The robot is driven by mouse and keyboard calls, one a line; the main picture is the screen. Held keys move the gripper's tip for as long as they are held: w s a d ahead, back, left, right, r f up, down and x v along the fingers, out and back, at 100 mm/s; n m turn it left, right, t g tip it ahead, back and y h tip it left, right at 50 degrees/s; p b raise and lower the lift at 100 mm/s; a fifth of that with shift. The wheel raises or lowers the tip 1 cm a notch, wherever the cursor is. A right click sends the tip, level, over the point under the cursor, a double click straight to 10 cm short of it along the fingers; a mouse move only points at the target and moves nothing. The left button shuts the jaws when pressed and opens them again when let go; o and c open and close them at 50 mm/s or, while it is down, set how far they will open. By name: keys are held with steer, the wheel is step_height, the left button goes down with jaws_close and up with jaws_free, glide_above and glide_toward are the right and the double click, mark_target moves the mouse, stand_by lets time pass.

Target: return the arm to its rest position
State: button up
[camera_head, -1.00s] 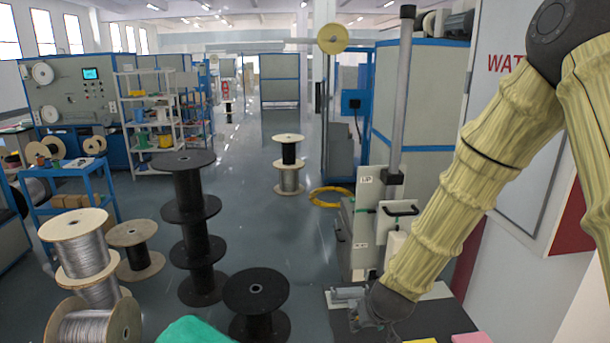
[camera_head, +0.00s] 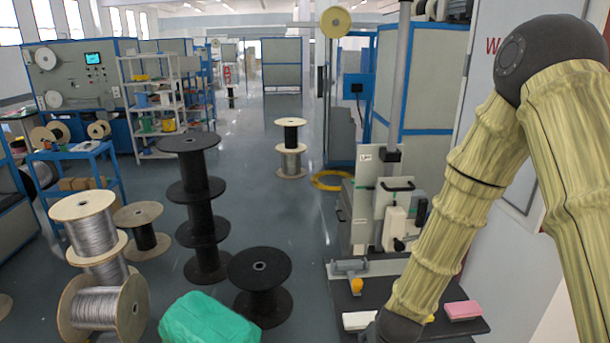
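My arm, in a pale yellow ribbed sleeve, comes in from the right edge in the head view. It bends at a dark elbow joint high on the right and slopes down to a dark wrist joint at the bottom edge, over the dark worktable (camera_head: 335,290). My gripper lies below the picture or behind the wrist, so its fingers and anything in them cannot be seen.
On the worktable are a grey fixture (camera_head: 350,267), a white block (camera_head: 358,320) and a pink block (camera_head: 463,310). A grey machine (camera_head: 370,205) stands behind. A green cover (camera_head: 208,322), black spools (camera_head: 260,285) and wire spools (camera_head: 100,305) stand left. The middle aisle floor is open.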

steer(key=s+d+f+g, duration=0.1)
steer(key=s+f, duration=0.6)
steer(key=s, duration=0.3)
steer(key=s+d+f+g+b, duration=0.1)
steer(key=s+d+f+g, duration=0.1)
steer(key=s+f, duration=0.5)
steer(key=s+d+f+m+g, duration=0.1)
steer(key=s+f+g, duration=0.1)
steer(key=s+f, duration=0.6)
steer(key=s, duration=0.6)
steer(key=shift+s+d, duration=0.3)
steer(key=shift+d, duration=0.05)
